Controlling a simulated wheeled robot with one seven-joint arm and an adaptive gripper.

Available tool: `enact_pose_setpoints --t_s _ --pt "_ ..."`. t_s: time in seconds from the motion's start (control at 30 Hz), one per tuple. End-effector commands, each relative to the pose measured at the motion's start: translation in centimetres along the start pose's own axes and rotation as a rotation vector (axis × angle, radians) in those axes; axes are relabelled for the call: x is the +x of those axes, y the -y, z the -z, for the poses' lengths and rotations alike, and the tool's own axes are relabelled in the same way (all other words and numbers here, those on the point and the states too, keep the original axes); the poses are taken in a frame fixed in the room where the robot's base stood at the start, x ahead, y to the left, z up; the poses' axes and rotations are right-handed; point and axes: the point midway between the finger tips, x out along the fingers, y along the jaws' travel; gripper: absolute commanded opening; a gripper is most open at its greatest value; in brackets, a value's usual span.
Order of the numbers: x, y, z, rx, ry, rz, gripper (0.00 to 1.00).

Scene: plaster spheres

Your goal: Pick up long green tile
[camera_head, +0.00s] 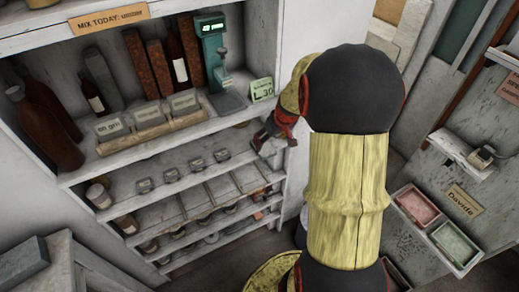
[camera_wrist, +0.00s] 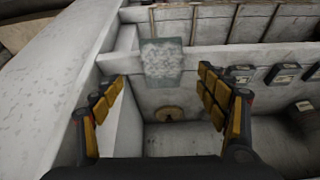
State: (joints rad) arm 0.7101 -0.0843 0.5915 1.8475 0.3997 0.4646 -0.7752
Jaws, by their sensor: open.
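A flat grey-green mottled rectangle (camera_wrist: 163,60), which looks like the tile, shows in the wrist view at a pale shelf edge. It lies ahead of my gripper (camera_wrist: 162,82), between the lines of the two fingers. The fingers with yellow pads are spread wide with nothing between them. I cannot tell the exact distance to the tile, but no finger appears to touch it. In the head view my gripper (camera_head: 273,133) is at the right end of the shelf unit, partly hidden by my arm. I cannot make out this tile there.
The shelf unit (camera_head: 150,143) holds bottles, a teal device (camera_head: 213,50) and a green price card (camera_head: 262,89). Small dark boxes (camera_wrist: 285,73) stand right of my fingers. A pale side wall (camera_wrist: 60,50) is close on the left. Pink (camera_head: 417,204) and green (camera_head: 455,243) trays stand far right.

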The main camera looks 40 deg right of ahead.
Motion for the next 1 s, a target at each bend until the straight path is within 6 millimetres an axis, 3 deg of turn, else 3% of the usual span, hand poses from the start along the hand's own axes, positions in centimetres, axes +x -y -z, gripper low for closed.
enact_pose_setpoints --t_s 0.47,0.73,1.0 --pt "3.7 0.1 0.0 -0.028 0.003 0.001 0.74" --pt "7.4 0.2 0.2 -0.026 0.003 0.001 0.74" --pt "7.8 0.2 0.2 -0.027 0.001 -0.001 0.74"
